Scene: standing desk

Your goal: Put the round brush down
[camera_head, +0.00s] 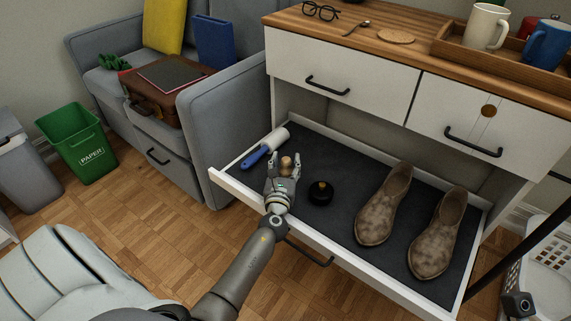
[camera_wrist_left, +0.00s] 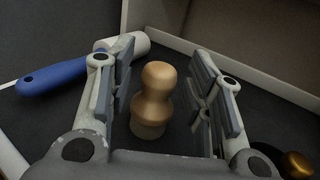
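The round brush, as far as I can tell, is the turned wooden piece with a rounded knob (camera_head: 286,163). It stands upright in the open drawer (camera_head: 340,163), near its left end. In the left wrist view the brush (camera_wrist_left: 153,96) is between the two fingers, with a visible gap on each side. My left gripper (camera_head: 284,160) is open around it and does not appear to touch it. My right gripper is not in view.
A blue-handled lint roller (camera_head: 264,149) lies left of the gripper. A black round item with a gold knob (camera_head: 320,194) stands close to its right. Two brown shoes (camera_head: 385,205) occupy the drawer's right part. Dark lining is bare between the black item and the shoes.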

